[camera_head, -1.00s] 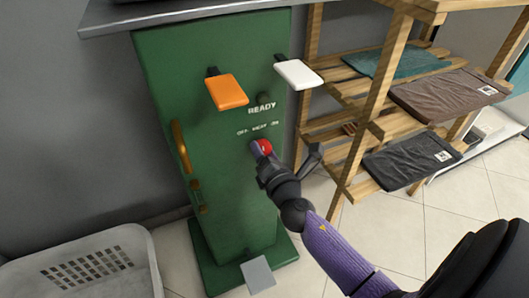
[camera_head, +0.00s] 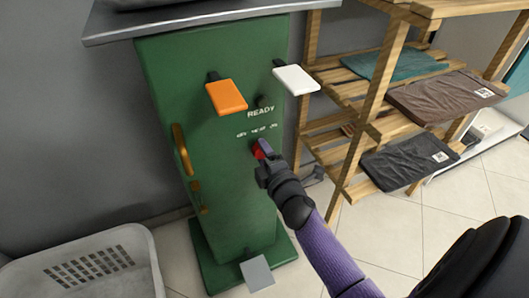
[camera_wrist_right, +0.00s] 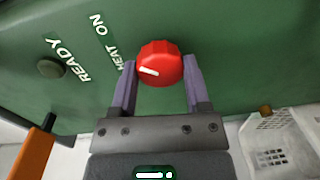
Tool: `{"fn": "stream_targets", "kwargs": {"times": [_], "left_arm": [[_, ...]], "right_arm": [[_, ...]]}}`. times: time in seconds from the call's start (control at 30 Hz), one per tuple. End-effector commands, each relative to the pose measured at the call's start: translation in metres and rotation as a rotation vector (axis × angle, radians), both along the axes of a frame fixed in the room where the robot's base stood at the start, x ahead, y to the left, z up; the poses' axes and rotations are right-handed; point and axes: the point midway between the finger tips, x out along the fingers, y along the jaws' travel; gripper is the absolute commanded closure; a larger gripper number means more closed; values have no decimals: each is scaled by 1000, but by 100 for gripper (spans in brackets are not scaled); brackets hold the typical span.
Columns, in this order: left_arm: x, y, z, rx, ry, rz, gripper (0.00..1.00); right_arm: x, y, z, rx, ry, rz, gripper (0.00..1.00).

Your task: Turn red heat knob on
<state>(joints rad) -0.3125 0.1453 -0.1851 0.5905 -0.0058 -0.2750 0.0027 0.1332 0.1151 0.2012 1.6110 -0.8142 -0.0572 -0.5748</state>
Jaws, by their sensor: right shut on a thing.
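The red heat knob (camera_wrist_right: 160,64) is on the front of the green cabinet (camera_head: 170,85). It sits between the two fingers of my right gripper (camera_wrist_right: 160,85) in the right wrist view, with a white pointer mark on its face. The labels "HEAT" and "ON" show beside it. In the head view the red knob (camera_head: 257,151) is mostly hidden behind my right gripper (camera_head: 261,150), which is shut on it. My left gripper is not in view.
An orange paddle (camera_head: 227,97) and a white paddle (camera_head: 296,79) stick out above the knob. A brass handle (camera_head: 181,149) is on the left. A wooden shelf (camera_head: 375,110) with folded cloths stands close at right. A white basket (camera_head: 85,265) sits at lower left.

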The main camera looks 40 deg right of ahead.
Motion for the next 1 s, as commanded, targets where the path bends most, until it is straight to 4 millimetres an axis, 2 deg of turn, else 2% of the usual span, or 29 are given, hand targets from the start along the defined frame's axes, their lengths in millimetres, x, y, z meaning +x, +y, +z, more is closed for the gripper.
{"fn": "stream_targets", "kwargs": {"times": [0.33,0.83,0.87,1.0], "left_arm": [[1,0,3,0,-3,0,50],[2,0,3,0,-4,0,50],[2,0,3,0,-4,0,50],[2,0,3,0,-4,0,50]], "right_arm": [[0,0,-1,106,-23,-1,98],[0,0,-1,120,-26,-1,98],[0,0,-1,120,-26,-1,35],[0,0,-1,119,-27,0,6]]}}
